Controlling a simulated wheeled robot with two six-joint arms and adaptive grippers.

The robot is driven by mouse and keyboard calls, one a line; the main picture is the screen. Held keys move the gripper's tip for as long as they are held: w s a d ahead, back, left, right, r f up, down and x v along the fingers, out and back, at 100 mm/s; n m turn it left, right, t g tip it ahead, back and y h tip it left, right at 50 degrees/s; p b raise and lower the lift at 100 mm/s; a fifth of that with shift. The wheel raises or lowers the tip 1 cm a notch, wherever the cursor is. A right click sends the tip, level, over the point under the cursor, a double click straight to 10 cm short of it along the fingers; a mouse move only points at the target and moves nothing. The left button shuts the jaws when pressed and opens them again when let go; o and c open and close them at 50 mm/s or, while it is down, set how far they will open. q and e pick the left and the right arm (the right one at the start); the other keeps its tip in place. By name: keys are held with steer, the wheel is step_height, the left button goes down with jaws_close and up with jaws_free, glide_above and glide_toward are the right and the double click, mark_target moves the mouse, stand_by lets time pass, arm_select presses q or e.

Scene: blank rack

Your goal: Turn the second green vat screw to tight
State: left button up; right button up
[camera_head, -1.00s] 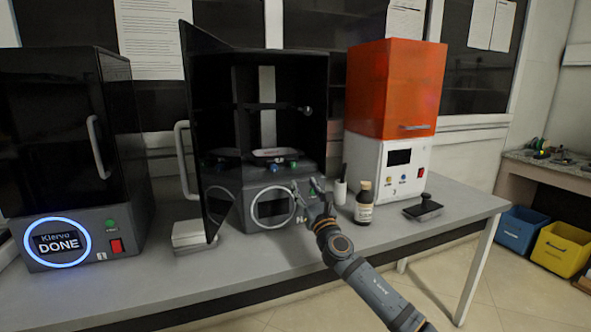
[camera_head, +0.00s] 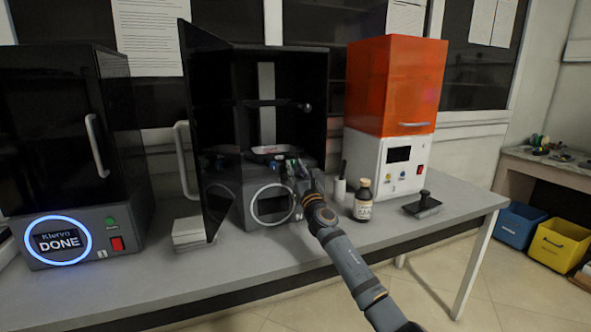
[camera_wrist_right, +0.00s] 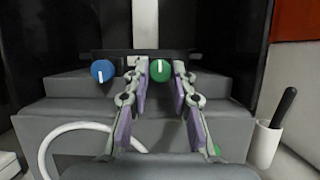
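In the right wrist view a green vat screw (camera_wrist_right: 160,70) with a white line, close to upright, sits at the front of the dark vat (camera_wrist_right: 118,54). My right gripper (camera_wrist_right: 161,68) has its two fingertips on either side of this screw. A gap shows between the fingers, and I cannot tell whether the tips touch it. A blue screw (camera_wrist_right: 103,71) with a white line sits to its left. In the head view my right gripper (camera_head: 294,167) reaches into the open middle printer (camera_head: 235,190) and hides part of the vat front. My left gripper is not in view.
The middle printer's door (camera_head: 205,130) stands open at the left. A closed printer (camera_head: 75,150) reading DONE stands further left. An orange-topped machine (camera_head: 395,90), a brown bottle (camera_head: 363,200) and a white cup (camera_head: 340,190) stand to the right of my arm.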

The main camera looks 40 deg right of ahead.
jaws_close()
